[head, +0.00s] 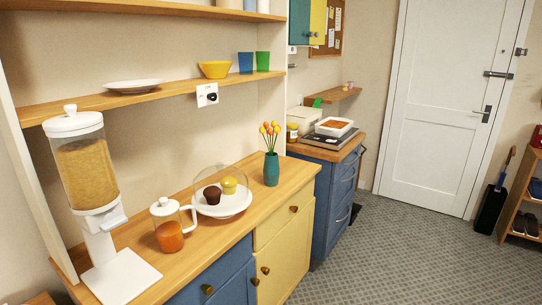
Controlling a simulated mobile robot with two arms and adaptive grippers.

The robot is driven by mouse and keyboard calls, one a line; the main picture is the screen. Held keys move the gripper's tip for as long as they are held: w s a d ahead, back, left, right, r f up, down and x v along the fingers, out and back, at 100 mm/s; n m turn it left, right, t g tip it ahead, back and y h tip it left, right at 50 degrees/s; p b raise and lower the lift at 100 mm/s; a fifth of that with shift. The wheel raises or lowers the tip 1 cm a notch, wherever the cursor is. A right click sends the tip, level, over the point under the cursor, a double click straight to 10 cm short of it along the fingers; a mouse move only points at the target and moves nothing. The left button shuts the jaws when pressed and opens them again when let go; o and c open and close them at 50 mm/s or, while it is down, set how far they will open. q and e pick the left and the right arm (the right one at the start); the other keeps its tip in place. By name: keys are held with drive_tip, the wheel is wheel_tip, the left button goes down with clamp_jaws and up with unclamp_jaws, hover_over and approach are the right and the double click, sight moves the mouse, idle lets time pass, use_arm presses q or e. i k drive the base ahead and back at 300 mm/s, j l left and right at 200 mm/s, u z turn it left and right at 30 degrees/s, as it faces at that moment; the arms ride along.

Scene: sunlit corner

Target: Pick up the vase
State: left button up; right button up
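The vase (271,169) is teal and holds several orange and yellow tulips (270,133). It stands upright near the right end of the wooden countertop (186,256), against the wall side. Nothing covers it. Neither of my grippers shows in the head view.
Left of the vase is a cake stand with a glass dome (235,178) over small cakes. Further left are a glass jug (167,232) with orange liquid and a cereal dispenser (84,165). A shelf (178,92) runs above the counter. The tiled floor (400,250) in front is clear.

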sight(271, 167)
drive_tip(key=i+l+u, duration=0.35)
drive_tip(key=i+l, duration=0.55)
